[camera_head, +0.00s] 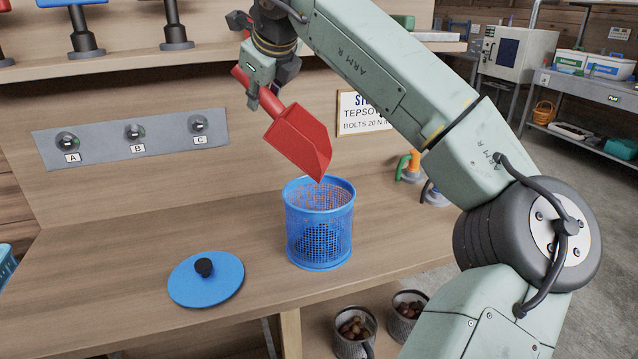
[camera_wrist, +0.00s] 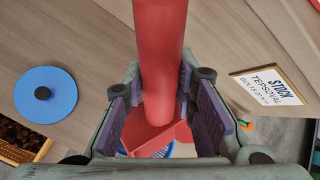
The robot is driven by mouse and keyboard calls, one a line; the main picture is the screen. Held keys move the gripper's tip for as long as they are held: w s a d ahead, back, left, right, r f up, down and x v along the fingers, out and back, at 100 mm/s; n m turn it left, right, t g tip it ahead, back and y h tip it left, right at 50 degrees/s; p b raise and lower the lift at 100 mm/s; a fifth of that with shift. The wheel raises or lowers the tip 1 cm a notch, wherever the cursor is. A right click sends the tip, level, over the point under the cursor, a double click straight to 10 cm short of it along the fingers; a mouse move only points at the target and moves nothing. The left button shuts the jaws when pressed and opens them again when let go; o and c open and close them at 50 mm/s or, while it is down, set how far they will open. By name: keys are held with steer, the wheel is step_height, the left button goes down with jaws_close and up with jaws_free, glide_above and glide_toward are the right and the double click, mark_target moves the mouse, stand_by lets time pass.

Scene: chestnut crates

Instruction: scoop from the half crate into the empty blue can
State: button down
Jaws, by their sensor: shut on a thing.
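My gripper (camera_head: 261,92) is shut on the handle of a red scoop (camera_head: 300,140), which also shows in the wrist view (camera_wrist: 160,60). The scoop is held above the blue mesh can (camera_head: 320,225), tilted with its tip pointing down over the can's open top. The can stands upright on the wooden bench. Its mesh wall shows no clear contents. A round blue lid (camera_head: 206,280) with a black knob lies on the bench to the left of the can. The inside of the scoop is hidden from the head view. I cannot tell which crate is the half crate.
Two dark containers with brown round things, one (camera_head: 352,335) left of the other (camera_head: 408,312), stand below the bench's front edge. A panel (camera_head: 130,140) with knobs A, B and C is on the back wall. The bench (camera_head: 120,245) left of the can is mostly clear.

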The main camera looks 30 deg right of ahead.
steer(key=w+a+f+n+g+h+p, duration=0.2)
steer(key=w+a+f+g+h+p, duration=0.1)
steer(key=f, duration=0.6)
steer(key=w+a+g+h, duration=0.1)
steer(key=w+a+g, duration=0.1)
steer(key=shift+w+f, duration=0.25)
steer(key=shift+w, duration=0.05)
steer(key=shift+r, duration=0.1)
stand_by(0.3)
step_height(320, 180, up, 6)
steer(key=shift+f, duration=0.1)
stand_by(0.5)
stand_by(0.5)
